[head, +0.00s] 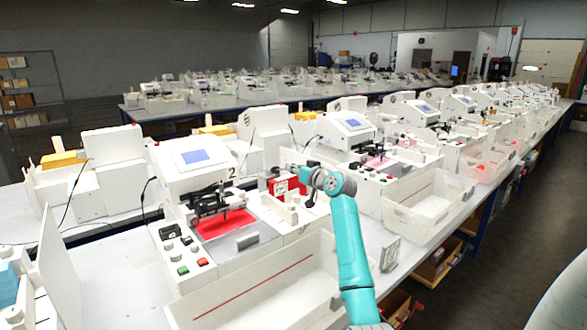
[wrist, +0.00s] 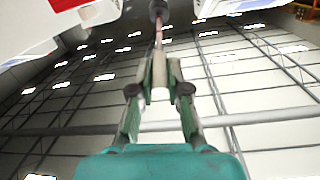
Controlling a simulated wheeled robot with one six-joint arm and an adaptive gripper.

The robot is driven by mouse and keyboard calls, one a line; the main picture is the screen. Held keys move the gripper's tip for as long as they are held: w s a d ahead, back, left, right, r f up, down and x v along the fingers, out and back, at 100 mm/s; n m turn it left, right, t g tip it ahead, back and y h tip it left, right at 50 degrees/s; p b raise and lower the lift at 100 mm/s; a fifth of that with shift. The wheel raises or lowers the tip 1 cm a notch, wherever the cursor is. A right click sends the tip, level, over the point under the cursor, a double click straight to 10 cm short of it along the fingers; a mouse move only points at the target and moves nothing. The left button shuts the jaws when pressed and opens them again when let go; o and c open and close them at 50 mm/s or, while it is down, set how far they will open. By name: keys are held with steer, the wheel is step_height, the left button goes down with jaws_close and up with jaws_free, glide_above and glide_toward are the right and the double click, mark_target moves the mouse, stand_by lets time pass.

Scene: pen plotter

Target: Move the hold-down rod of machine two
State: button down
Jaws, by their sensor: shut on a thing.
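Machine two (head: 190,165), a white plotter with a blue screen and a "2" on its side, stands on the near table. A red sheet (head: 222,223) lies on its bed under the dark pen carriage (head: 208,203). My teal arm (head: 350,245) reaches up to the right side of this machine. In the wrist view my gripper (wrist: 159,75) is shut on a thin hold-down rod (wrist: 158,38) with a dark knob (wrist: 158,9) at its far end. The fingers are hard to make out in the head view, and the rod's foot is hidden.
A white open bin (head: 255,285) stands in front of machine two, with another bin (head: 430,203) farther right. A red-and-white box (head: 283,186) is close to my wrist. A small sign (head: 390,255) stands at the table edge. The aisle floor (head: 480,260) at right is clear.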

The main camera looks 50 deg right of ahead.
steer(key=c, duration=1.1)
jaws_free()
steer(key=shift+c, duration=0.2)
steer(key=f+v, duration=0.1)
steer(key=v, duration=1.1)
steer(key=shift+r, duration=0.45)
